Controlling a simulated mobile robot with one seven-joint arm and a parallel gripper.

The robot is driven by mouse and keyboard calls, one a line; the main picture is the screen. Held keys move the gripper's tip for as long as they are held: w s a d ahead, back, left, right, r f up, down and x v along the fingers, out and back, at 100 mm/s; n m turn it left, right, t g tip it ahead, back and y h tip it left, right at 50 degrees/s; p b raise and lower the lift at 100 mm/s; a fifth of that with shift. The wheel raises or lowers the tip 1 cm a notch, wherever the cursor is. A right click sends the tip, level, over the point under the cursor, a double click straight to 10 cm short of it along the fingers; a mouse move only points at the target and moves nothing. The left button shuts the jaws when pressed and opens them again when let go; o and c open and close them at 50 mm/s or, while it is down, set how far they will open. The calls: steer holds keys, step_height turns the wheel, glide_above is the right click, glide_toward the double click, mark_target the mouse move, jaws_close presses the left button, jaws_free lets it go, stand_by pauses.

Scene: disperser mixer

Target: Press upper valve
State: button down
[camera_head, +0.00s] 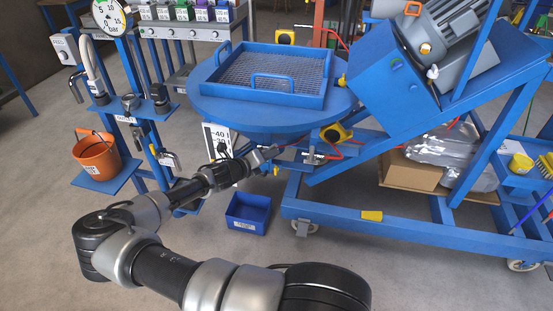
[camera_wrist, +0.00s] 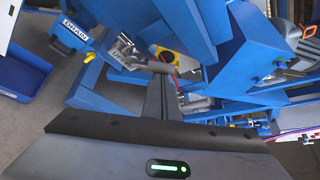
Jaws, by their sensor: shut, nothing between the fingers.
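My gripper (camera_head: 270,154) is shut and empty in the head view, just below the blue round hopper (camera_head: 205,108) and left of its underside fittings. In the wrist view the shut fingers (camera_wrist: 161,84) point at the blue frame. A metal valve-like fitting (camera_head: 313,156) sits on the blue frame under the hopper; a similar metal fitting (camera_wrist: 122,54) with a label shows in the wrist view. A yellow and black round part (camera_head: 335,133) sits above it, also in the wrist view (camera_wrist: 166,54). I cannot tell which part is the upper valve, or whether the fingers touch anything.
A blue bin (camera_head: 248,212) stands on the floor below my gripper. A stand at left holds an orange bucket (camera_head: 96,155). A blue wheeled frame (camera_head: 375,225) fills the right, with a cardboard box (camera_head: 411,172) on it. The floor in front is clear.

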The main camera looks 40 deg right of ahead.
steer(key=shift+w+a+r+n+g+h+b, duration=0.15)
steer(key=shift+w+a+r+n+h+b, duration=0.2)
steer(key=shift+n+h, duration=0.55)
steer(key=shift+w+a+r+n+g+h+b, duration=0.1)
steer(key=shift+w+a+n+g+h, duration=0.3)
steer(key=shift+n, duration=0.85)
steer(key=shift+w+a+r+n+t+h+b, duration=0.2)
steer(key=shift+w+n+h, duration=0.25)
steer(key=shift+n+h, duration=0.55)
steer(key=shift+r, duration=0.1)
